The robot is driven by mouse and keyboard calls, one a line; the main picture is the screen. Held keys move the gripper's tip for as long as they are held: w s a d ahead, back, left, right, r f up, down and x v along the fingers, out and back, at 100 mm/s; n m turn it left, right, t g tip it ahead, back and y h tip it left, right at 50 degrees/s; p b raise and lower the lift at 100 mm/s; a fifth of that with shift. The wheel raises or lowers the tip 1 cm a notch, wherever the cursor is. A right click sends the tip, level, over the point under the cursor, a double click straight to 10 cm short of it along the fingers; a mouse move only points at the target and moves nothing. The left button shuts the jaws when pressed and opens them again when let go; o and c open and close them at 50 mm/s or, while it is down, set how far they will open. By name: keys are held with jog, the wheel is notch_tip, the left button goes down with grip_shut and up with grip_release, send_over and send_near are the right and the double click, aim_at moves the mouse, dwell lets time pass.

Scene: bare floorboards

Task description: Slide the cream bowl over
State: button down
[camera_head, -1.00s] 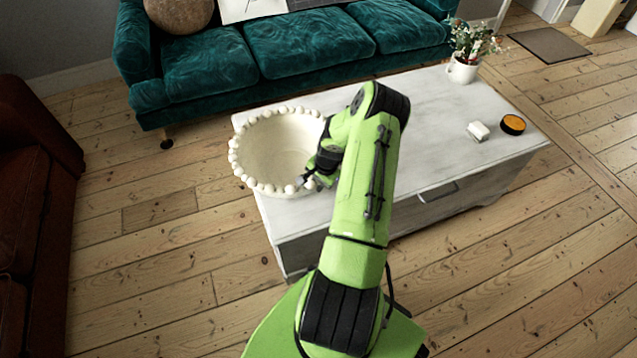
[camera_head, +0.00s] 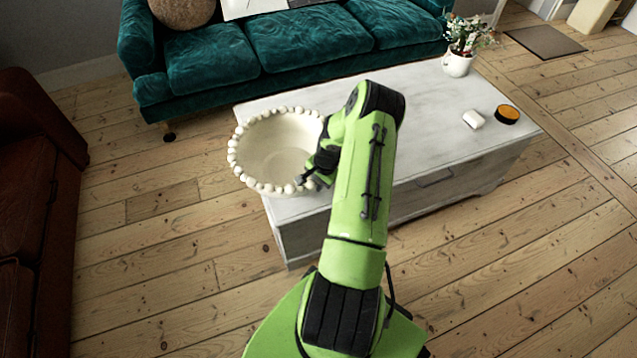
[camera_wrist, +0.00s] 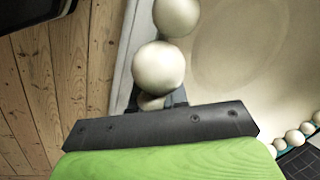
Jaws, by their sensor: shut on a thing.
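The cream bowl (camera_head: 272,152) has a rim of round beads and stands at the left end of the white coffee table (camera_head: 420,125), its left side reaching past the table's end. My gripper (camera_head: 303,182) is shut on the bowl's rim at its near right side. In the wrist view the bowl's pale inside (camera_wrist: 235,70) fills the right, and a rim bead lies right at my gripper (camera_wrist: 155,100). The fingertips are mostly hidden there behind the bead and the dark gripper body.
A white cup with a plant (camera_head: 459,62), a small white block (camera_head: 473,119) and an orange-topped round tin (camera_head: 507,114) stand on the table's right part. A teal sofa (camera_head: 300,40) is behind it and a brown sofa (camera_head: 35,190) at left. The table's middle is clear.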

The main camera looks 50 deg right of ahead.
jog(key=c, duration=1.1)
grip_release()
jog(key=shift+w, duration=0.1)
jog(key=shift+o, duration=0.2)
jog(key=shift+r, duration=0.1)
jog(key=p+v, duration=0.5)
jog(key=v, duration=1)
jog(key=shift+r, duration=0.25)
